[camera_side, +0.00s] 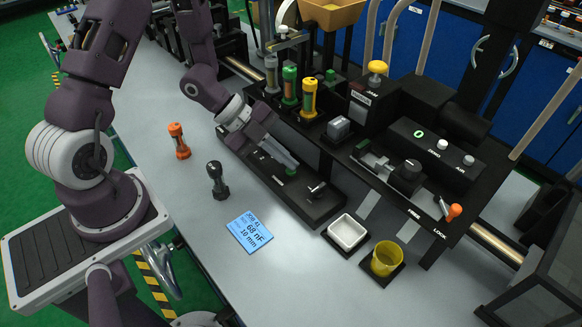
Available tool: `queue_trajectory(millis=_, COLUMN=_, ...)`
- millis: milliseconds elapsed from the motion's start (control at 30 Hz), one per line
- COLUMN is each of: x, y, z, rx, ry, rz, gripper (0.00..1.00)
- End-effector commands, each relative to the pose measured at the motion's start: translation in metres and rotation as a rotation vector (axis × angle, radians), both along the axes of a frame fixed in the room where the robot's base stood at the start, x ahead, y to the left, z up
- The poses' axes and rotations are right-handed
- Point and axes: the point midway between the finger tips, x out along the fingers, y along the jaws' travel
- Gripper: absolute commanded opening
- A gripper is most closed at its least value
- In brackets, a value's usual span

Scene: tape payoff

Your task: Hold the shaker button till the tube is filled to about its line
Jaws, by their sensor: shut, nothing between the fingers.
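My gripper (291,165) is shut and empty. A yellow knob button (377,67) stands on a black housing at the back, apart from my gripper. Upright clear-bodied tubes stand in a rack: one with grey caps (271,73), one with green caps (289,86) and one with yellow caps (308,98). I cannot make out a fill line or level on any tube, nor which button is the shaker's.
Orange-capped (179,141) and black-capped (217,179) tubes stand on the table left of a blue card (250,233) reading "68 nF 10 mm". A white tray (347,232) and a yellow cup (387,259) sit front right. A black panel (435,148) shows 0. The table's front is clear.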

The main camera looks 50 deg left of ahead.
Motion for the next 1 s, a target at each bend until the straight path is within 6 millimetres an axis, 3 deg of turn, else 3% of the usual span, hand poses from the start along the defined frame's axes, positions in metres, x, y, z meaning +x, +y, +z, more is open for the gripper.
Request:
queue_trajectory(millis=333, x=0.000, y=0.000, z=0.001, rx=0.001, ry=0.000, rz=0.001, gripper=0.00)
queue_trajectory(millis=1000, x=0.000, y=0.000, z=0.022, rx=0.000, ry=-0.003, rz=0.000, gripper=0.00)
